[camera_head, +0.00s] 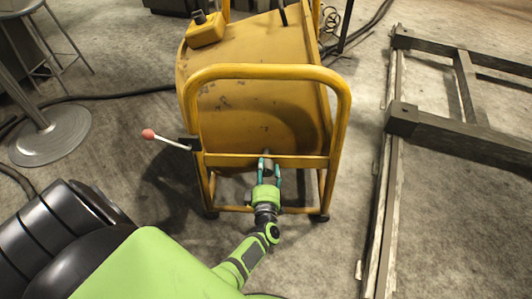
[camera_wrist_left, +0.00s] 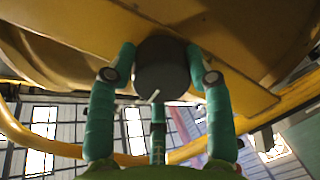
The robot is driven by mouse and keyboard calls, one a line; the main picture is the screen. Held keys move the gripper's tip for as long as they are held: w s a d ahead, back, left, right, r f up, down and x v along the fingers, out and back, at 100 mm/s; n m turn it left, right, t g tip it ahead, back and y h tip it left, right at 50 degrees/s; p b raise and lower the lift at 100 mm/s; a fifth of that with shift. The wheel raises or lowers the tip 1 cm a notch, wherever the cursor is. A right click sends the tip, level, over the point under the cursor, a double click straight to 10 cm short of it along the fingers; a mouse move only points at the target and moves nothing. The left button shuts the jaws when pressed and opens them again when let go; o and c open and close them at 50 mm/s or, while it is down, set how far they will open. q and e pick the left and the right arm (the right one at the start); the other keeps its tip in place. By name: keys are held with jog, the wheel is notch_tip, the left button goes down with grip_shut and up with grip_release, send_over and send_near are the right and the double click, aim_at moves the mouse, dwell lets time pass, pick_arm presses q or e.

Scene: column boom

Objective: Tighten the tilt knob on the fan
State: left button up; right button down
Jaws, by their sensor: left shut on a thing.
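The fan is a large yellow drum-shaped unit (camera_head: 260,95) in a yellow tube frame, standing on the floor in the middle of the head view. Its tilt knob, a dark round knob with a pale line on its face (camera_wrist_left: 162,75), sits below the yellow housing in the left wrist view. My left gripper (camera_head: 268,170) reaches the lower cross bar of the frame. Its teal fingers are closed on the sides of the knob, also seen in the left wrist view (camera_wrist_left: 161,80). The fingers partly hide the knob in the head view. My right gripper is not in view.
A lever with a red tip (camera_head: 148,134) sticks out left of the frame. A dark metal frame (camera_head: 460,140) lies on the floor at right. A stool (camera_head: 45,45) and a round metal base (camera_head: 50,138) stand at left. Black cables cross the floor.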

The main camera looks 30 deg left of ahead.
pick_arm(q)
jog(key=shift+w+d+r+m, duration=0.1)
jog(key=shift+w+d+m, duration=0.05)
jog(key=shift+m, duration=0.15)
jog(key=o, duration=1.1)
jog(key=shift+o, duration=0.2)
